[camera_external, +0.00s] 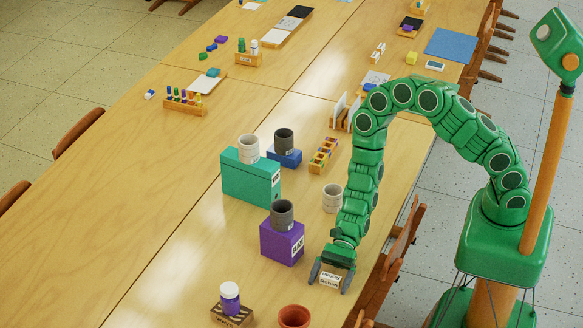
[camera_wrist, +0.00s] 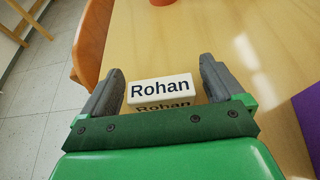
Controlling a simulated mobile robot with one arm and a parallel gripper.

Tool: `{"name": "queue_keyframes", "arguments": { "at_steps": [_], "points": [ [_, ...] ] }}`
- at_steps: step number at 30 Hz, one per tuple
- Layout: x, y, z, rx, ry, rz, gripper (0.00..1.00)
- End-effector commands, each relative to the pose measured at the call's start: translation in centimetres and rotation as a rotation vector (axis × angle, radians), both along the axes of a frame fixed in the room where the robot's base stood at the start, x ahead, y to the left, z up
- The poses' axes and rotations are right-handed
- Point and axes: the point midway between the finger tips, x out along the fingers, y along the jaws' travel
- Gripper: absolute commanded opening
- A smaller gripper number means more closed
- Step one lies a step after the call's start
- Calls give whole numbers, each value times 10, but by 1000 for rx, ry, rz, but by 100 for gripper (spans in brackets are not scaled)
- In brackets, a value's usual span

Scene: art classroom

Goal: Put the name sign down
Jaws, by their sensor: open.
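The name sign (camera_wrist: 160,89) is a small white block with "Rohan" in dark letters. In the wrist view it lies between my two grey fingers, with a visible gap to each one. My gripper (camera_wrist: 162,84) is open around it. In the external view the name sign (camera_external: 331,278) sits between the fingers of my gripper (camera_external: 331,279), low at the table's right edge. It looks to be resting on the wooden table (camera_external: 180,260), though its underside is hidden.
A purple box (camera_external: 275,243) with a dark cup (camera_external: 282,213) stands left of my gripper. A white cup (camera_external: 332,198) stands behind. A chair (camera_external: 395,262) is beside the table edge.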

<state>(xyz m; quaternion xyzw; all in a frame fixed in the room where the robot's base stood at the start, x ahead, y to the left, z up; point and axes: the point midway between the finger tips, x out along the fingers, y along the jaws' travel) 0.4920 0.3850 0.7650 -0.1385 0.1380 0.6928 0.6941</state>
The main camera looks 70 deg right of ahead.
Motion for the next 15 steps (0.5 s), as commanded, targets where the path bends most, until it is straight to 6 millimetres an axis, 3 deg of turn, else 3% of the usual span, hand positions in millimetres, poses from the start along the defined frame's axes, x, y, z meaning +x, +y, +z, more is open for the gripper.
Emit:
{"name": "queue_keyframes", "arguments": {
  "at_steps": [8,15],
  "points": [
    [0,-1,4,0,0,-1,95],
    [0,-23,13,2,1,-3,95]
  ]
}}
